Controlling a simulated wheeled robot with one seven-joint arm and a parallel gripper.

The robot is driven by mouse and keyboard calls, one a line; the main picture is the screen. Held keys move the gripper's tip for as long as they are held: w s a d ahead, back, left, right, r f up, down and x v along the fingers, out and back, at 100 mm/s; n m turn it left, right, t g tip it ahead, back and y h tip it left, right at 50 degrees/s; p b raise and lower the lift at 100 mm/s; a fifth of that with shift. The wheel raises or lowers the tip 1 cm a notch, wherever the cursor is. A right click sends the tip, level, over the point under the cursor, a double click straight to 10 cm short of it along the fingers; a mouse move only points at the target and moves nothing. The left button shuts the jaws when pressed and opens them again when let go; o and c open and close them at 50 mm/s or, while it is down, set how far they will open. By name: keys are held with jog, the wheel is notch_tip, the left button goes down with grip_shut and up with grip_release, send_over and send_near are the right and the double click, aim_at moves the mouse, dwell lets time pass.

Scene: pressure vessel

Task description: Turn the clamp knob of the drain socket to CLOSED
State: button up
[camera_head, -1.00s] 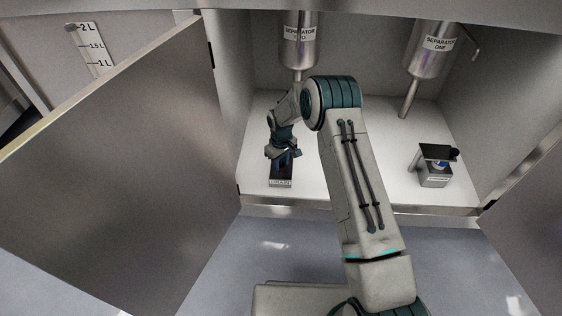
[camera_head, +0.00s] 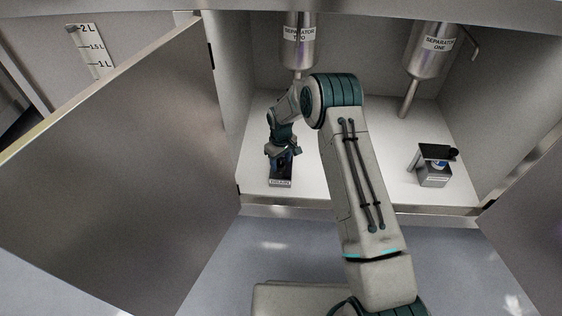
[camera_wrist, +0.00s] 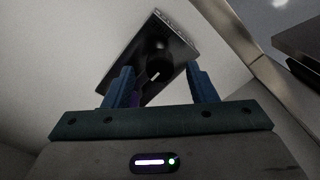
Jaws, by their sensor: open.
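A small dark socket block (camera_head: 280,181) with a pale label on its front stands on the cabinet floor at left; the label is too small to read surely. In the wrist view its dark top plate (camera_wrist: 178,48) lies at a slant, with a round black knob (camera_wrist: 158,57) bearing a short white mark. My gripper (camera_head: 284,156) is over this block, pointing down. In the wrist view its blue fingers (camera_wrist: 160,78) are apart, one either side of the knob's near side, holding nothing visible. Whether they touch the knob, I cannot tell. The hand hides most of the block in the head view.
A second block with a black top and side knob (camera_head: 434,166) stands at right, below separator one (camera_head: 430,50). Separator two (camera_head: 299,40) hangs behind my arm. An open cabinet door (camera_head: 120,160) fills the left.

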aim_at(281, 165)
notch_tip(281, 165, up, 13)
jog(key=p, duration=0.3)
jog(key=shift+p, duration=0.35)
jog(key=shift+f, duration=0.15)
